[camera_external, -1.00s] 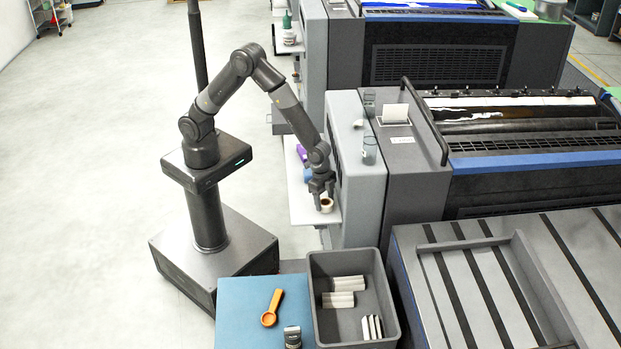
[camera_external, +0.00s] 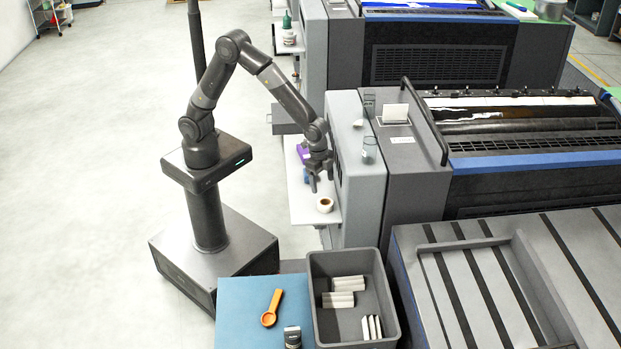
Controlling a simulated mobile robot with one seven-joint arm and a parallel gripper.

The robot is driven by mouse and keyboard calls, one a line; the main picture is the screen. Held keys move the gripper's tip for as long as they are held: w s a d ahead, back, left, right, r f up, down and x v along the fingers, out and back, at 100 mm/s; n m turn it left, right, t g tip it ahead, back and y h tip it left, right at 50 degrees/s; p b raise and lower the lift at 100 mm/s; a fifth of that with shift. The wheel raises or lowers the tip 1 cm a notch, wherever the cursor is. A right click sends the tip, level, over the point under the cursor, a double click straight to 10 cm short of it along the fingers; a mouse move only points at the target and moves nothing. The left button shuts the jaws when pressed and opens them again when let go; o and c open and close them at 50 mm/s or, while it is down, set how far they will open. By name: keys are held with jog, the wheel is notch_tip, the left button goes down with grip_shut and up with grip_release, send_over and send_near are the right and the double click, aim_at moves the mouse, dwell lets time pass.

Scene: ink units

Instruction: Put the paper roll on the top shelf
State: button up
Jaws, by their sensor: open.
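The paper roll (camera_external: 325,205), a small pale ring with a tan core, lies on the white side shelf (camera_external: 303,213) near its front end. My gripper (camera_external: 322,186) is above the roll, pointing down with its fingers apart, empty and clear of it. The shelf juts from the left side of the grey machine unit (camera_external: 361,190). The flat top of that unit (camera_external: 347,110) stands higher than the side shelf. It carries a small clear glass (camera_external: 369,150) and a small white item (camera_external: 360,123).
A purple item (camera_external: 302,153) and a blue item (camera_external: 306,175) sit on the side shelf behind the roll. In front are a grey bin (camera_external: 316,262) with several pale pieces and a blue-topped surface (camera_external: 240,310) with an orange scoop (camera_external: 271,308).

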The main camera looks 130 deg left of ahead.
jog(key=shift+s+r, duration=0.15)
jog(key=shift+r, duration=0.75)
jog(key=shift+s+r, duration=0.15)
jog(key=shift+r, duration=0.75)
jog(key=s+d+r+t, duration=0.1)
jog(key=s+d+r, duration=0.3)
jog(key=s+r, duration=0.3)
jog(key=s+d+r+t, duration=0.1)
jog(key=s+d+r, duration=0.3)
jog(key=s+r, duration=0.35)
jog(key=s+d+r+t, duration=0.1)
jog(key=s+d, duration=0.1)
jog(key=s, duration=0.5)
jog(key=s+d+r, duration=0.2)
jog(key=s+d, duration=0.1)
jog(key=s, duration=0.5)
jog(key=shift+s+t, duration=0.2)
jog(key=shift+t, duration=0.2)
